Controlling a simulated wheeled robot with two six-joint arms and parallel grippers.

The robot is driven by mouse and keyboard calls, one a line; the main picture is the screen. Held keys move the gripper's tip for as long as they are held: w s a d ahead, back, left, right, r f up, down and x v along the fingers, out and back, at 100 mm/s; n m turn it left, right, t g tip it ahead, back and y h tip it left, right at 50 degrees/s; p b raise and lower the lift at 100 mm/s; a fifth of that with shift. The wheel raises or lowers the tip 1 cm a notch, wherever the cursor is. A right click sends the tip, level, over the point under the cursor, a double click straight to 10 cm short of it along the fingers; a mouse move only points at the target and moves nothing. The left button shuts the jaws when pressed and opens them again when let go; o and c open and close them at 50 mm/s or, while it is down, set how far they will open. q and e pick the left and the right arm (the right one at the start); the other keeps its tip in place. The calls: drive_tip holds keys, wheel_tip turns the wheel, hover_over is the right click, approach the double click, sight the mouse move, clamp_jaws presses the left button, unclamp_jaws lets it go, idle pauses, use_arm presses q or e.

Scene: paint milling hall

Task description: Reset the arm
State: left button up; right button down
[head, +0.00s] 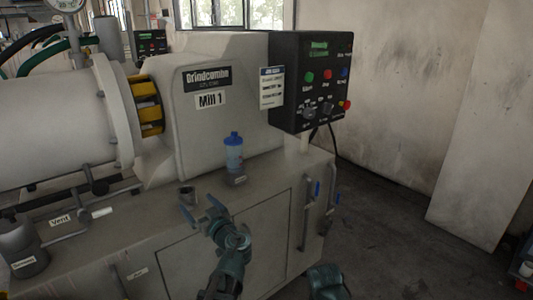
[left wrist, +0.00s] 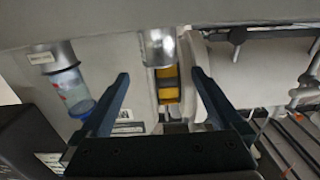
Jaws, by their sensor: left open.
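My left gripper (head: 201,208) is open and empty above the front part of the mill's ledge. Its two blue fingers (left wrist: 160,76) stand wide apart in the left wrist view, which looks upside down. A small metal cup (head: 187,196) stands on the ledge just beyond the fingers; it also shows in the left wrist view (left wrist: 159,48), with a gap between it and the fingertips. A clear bottle with a blue cap (head: 234,153) stands upright to the right of the cup.
The Mill 1 housing (head: 222,112) rises behind the ledge. A black control box (head: 311,82) with coloured buttons hangs at its right. Blue-handled pipes (head: 313,205) stick out at the cabinet's right end. A grey container (head: 21,245) stands at the left.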

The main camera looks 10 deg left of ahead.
use_arm(q)
drive_tip(key=s+d+m+g+h+p, duration=0.6)
drive_tip(key=s+d+p, duration=0.4)
drive_tip(key=d, duration=0.4)
drive_tip(key=s+d+r+m+g+h+p, duration=0.1)
drive_tip(key=s+d+m+g+h+p, duration=0.4)
drive_tip(key=s+d+p, duration=0.5)
drive_tip(key=d+m+h+p, duration=0.1)
drive_tip(key=d+m+p, duration=0.1)
drive_tip(key=d, duration=0.1)
drive_tip(key=shift+d+r+m+g+h+p, duration=0.25)
drive_tip(key=shift+d+m+g+h+p, duration=0.05)
drive_tip(key=shift+d+g+p, duration=0.1)
drive_tip(key=shift+c, duration=0.2)
